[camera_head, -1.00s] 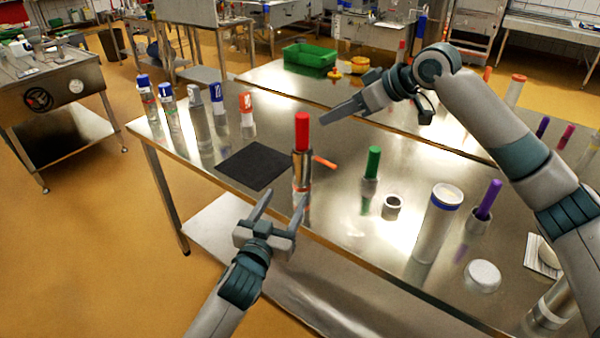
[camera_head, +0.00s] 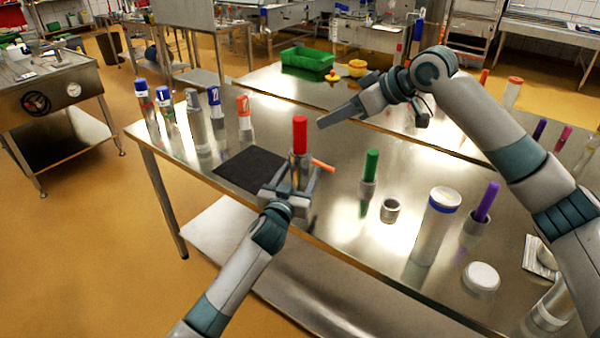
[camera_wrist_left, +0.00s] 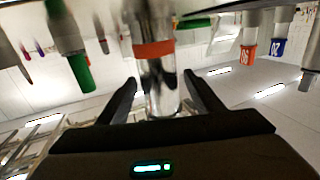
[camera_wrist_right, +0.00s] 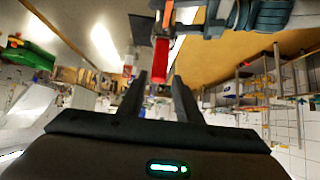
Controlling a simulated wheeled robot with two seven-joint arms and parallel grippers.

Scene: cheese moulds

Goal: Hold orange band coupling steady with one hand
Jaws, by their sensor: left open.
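A metal coupling (camera_head: 300,160) stands upright on the steel table with a red cylinder (camera_head: 300,134) on top. In the left wrist view its orange band (camera_wrist_left: 153,49) shows clearly on the shiny metal. My left gripper (camera_head: 299,178) is open, and its two fingers stand on either side of the coupling's metal body. The left wrist view shows gaps beside the metal, between the fingers (camera_wrist_left: 160,90). My right gripper (camera_head: 321,123) hangs above the table, to the right of the red cylinder. Its fingers (camera_wrist_right: 160,80) are apart and empty. The red cylinder shows beyond them (camera_wrist_right: 161,60).
A black mat (camera_head: 250,169) lies left of the coupling. An orange stick (camera_head: 323,165) shows just right of it. A green-topped fitting (camera_head: 371,168), a grey ring (camera_head: 390,210) and a white cylinder (camera_head: 435,228) stand to the right. Several capped bottles stand at the far left.

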